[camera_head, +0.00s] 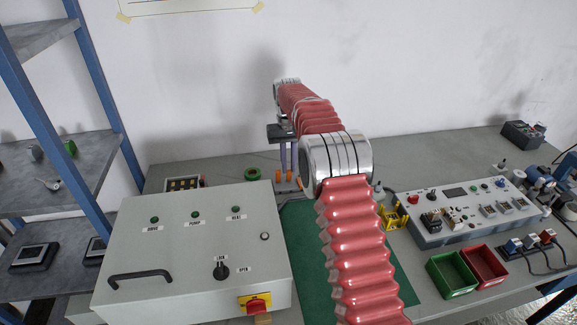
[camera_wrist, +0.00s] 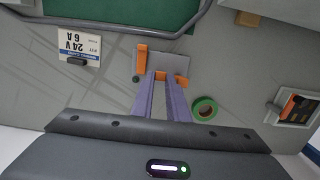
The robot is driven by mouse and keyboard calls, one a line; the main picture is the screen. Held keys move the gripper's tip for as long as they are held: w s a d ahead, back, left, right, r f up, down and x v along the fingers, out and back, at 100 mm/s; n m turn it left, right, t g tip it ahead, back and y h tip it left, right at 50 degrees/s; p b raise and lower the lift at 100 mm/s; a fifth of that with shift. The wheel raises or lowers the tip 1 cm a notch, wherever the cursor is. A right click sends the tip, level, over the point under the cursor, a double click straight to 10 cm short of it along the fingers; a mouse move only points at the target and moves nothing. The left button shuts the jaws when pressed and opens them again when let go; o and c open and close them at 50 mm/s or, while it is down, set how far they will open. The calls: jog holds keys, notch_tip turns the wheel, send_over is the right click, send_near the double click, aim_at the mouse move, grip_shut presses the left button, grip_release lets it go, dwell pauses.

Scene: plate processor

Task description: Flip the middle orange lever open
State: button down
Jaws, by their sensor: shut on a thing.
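A small grey block (camera_wrist: 172,62) with orange levers sits on the bench in the wrist view. Its left orange lever (camera_wrist: 140,61) lies long, pointing up the picture. The middle orange lever (camera_wrist: 160,76) shows between my fingertips, mostly hidden by them. The right orange lever (camera_wrist: 181,79) shows as a short tab beside my right finger. My gripper (camera_wrist: 160,80) has long purple fingers, shut on the middle lever. In the head view my gripper (camera_head: 287,182) points down behind the grey control box, with orange levers on both sides of its tips; the contact is too small to see there.
A green tape roll (camera_wrist: 204,110) lies right of my fingers. A 24 V label block (camera_wrist: 79,46) is to the left. A grey control box (camera_head: 190,240) stands close in front. A green mat (camera_head: 305,240), green bin (camera_head: 451,275) and red bin (camera_head: 484,266) lie to the right.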

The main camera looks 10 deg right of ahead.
jog(key=shift+w, duration=0.15)
dwell(0.5)
jog(key=c, duration=2)
grip_release()
jog(key=shift+f, duration=0.1)
notch_tip(320, 180, up, 12)
jog(key=w, duration=0.1)
jog(key=shift+w, duration=0.15)
